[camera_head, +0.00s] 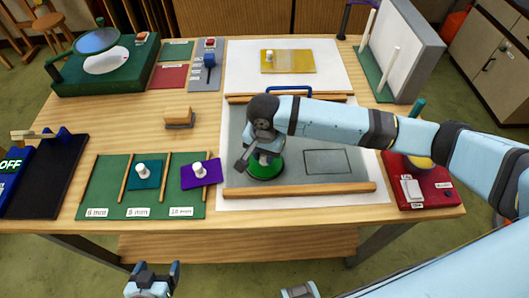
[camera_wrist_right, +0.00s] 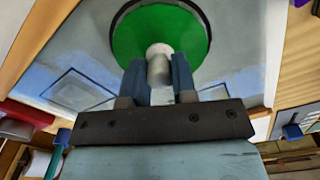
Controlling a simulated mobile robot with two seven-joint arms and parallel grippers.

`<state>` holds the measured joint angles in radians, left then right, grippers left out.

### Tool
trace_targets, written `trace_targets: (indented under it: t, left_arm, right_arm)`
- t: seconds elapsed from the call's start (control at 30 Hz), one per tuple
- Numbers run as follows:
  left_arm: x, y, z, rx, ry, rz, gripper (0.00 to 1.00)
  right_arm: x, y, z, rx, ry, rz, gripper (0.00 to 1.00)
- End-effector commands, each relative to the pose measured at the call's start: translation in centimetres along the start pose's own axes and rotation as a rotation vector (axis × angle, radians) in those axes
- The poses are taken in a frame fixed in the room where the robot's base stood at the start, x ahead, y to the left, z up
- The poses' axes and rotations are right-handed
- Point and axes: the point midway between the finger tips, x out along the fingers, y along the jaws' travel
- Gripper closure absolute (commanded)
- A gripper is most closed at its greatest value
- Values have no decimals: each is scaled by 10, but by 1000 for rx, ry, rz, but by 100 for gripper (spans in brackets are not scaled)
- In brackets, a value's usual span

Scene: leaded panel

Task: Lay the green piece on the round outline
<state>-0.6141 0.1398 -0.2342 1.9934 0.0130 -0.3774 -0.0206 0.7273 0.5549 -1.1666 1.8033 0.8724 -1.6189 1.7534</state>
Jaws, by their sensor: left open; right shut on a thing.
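The green round piece (camera_head: 264,172) has a white knob and a dark rim. It is over the left part of the grey panel (camera_head: 345,133), and I cannot tell whether it touches the panel. My right gripper (camera_head: 262,158) is above it. In the right wrist view the green piece (camera_wrist_right: 190,40) shows with its knob (camera_wrist_right: 158,66) between my right gripper's blue fingers (camera_wrist_right: 158,78), shut on it. No separate round outline shows; the piece and my arm cover that area. A rectangular outline (camera_head: 327,161) is to its right. My left gripper (camera_head: 152,275) is open and empty in front of the table.
A wooden bar (camera_head: 300,190) lies along the panel's front edge, another (camera_head: 235,98) behind. The green rack (camera_head: 100,201) at left holds teal (camera_head: 146,180) and purple (camera_head: 210,174) knobbed pieces. A yellow piece (camera_head: 302,64) lies behind; a red box (camera_head: 437,190) stands right.

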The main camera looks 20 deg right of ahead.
Motion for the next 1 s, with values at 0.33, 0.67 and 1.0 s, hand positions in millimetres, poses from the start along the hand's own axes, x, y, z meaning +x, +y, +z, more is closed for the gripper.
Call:
trace_targets:
  t: [0.33,0.67,1.0]
  left_arm:
    - [-1,0,-1,0,-1,0,17]
    - [0,0,0,0,-1,1,17]
    - [1,1,1,0,0,1,17]
  right_arm:
    - [2,0,0,0,-1,1,49]
    - [-9,0,0,0,1,-1,49]
    - [-79,-1,0,-2,0,-3,49]
